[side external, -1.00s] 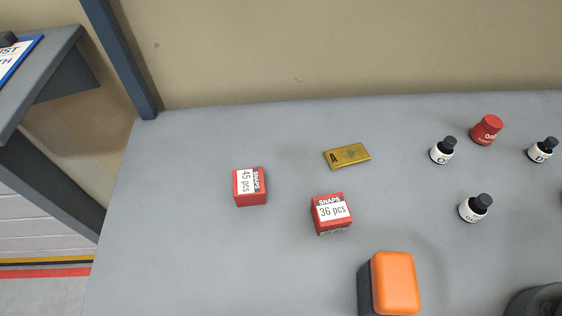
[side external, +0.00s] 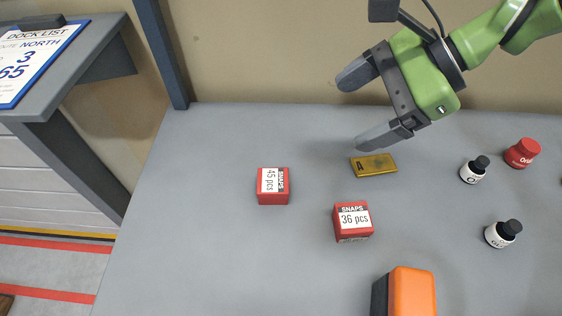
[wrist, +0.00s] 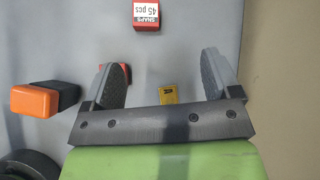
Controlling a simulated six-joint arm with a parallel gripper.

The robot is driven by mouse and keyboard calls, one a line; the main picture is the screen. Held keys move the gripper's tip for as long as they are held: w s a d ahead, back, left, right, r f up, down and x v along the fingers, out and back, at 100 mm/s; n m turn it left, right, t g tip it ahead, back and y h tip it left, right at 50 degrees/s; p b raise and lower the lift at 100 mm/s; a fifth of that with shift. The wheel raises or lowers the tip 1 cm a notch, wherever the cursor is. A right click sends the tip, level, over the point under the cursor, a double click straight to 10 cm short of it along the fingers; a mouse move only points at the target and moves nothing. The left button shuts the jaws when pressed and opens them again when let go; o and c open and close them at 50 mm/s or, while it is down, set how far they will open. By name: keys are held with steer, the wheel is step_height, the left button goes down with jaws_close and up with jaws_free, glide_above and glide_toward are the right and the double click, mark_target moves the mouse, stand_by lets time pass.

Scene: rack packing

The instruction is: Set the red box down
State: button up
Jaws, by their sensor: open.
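Two red boxes lie on the grey table. The red "45 pcs" box (side external: 273,187) is on the left, and it also shows at the top of the wrist view (wrist: 146,17). The red "36 pcs" box (side external: 352,222) is nearer the camera and to the right. In the wrist view it is mostly hidden behind the left finger. My gripper (side external: 353,111) is open and empty, above the back of the table. In the wrist view its fingers (wrist: 165,62) stand wide apart with nothing between them. Both red boxes are apart from it.
A gold bar (side external: 374,166) lies near the lower finger. An orange and black box (side external: 413,292) stands at the front. The left part of the table is clear.

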mark_target(274, 180)
steer(key=a+f+m, duration=0.1)
steer(key=a+f, duration=0.1)
steer(key=f, duration=0.1)
steer(key=s+a+f, duration=0.1)
steer(key=a+f, duration=0.1)
steer(key=f, duration=0.2)
steer(key=a+f+m, duration=0.1)
steer(key=a+f, duration=0.2)
steer(key=shift+s+f+m+g, duration=0.15)
steer(key=shift+f+m+g, duration=0.15)
steer(key=shift+g, duration=0.1)
steer(key=shift+x, duration=2.9)
steer(key=shift+s+a+r, duration=0.1)
steer(key=shift+s, duration=0.05)
steer(key=c, duration=1.1)
steer(key=shift+r, duration=0.15)
